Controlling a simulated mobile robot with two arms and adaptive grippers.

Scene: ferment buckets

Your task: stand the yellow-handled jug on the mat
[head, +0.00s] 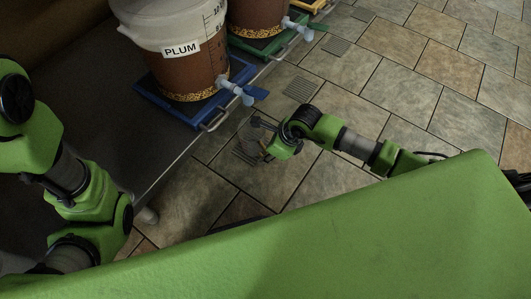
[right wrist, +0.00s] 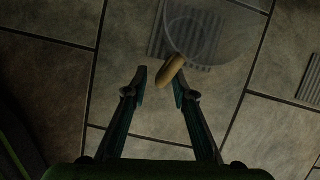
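The jug (right wrist: 208,38) is clear, and its round body shows at the top of the right wrist view. Its yellow handle (right wrist: 172,71) points down toward my right gripper (right wrist: 160,82). The fingers are open, with the handle at the tips, nearer the right finger; a gap shows on the left. In the head view my right gripper (head: 264,138) is low over the floor and the jug is hard to make out. A grey ribbed patch (right wrist: 158,40), possibly the mat, lies beneath the jug; I cannot tell whether they touch. My left gripper is out of view.
A white-topped bucket (head: 165,25) labelled PLUM stands on a blue tray (head: 172,112) on the dark bench (head: 75,85). Its blue tap (head: 240,91) sticks out over the edge. Another bucket (head: 258,18) stands on a green tray (head: 262,48). More ribbed patches (head: 301,88) lie on the open tiled floor.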

